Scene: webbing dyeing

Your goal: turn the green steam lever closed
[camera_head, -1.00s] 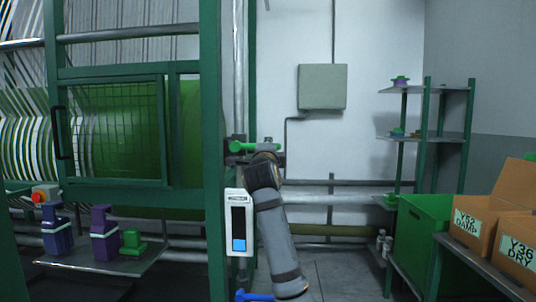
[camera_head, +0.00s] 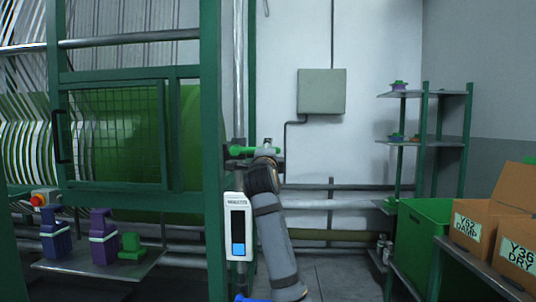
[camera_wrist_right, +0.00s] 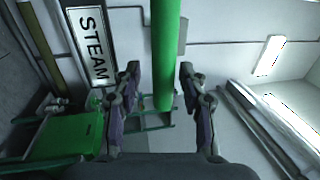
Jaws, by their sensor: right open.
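The green steam lever (camera_head: 241,150) sticks out sideways from the pipe beside the machine's green post in the head view. My right arm reaches up to it, and its gripper (camera_head: 262,150) is at the lever, mostly hidden by the wrist. In the right wrist view the green lever (camera_wrist_right: 164,50) runs down between the two fingers of my right gripper (camera_wrist_right: 158,85). The fingers are apart, with a gap on both sides of the lever. A white STEAM label (camera_wrist_right: 92,45) is left of the lever. My left gripper is not in view.
A white gauge panel (camera_head: 238,225) hangs just below the lever, close to my right arm. The green machine post (camera_head: 212,120) stands to the left. A green bin (camera_head: 418,235), cardboard boxes (camera_head: 482,228) and a shelf rack (camera_head: 424,142) are at the right.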

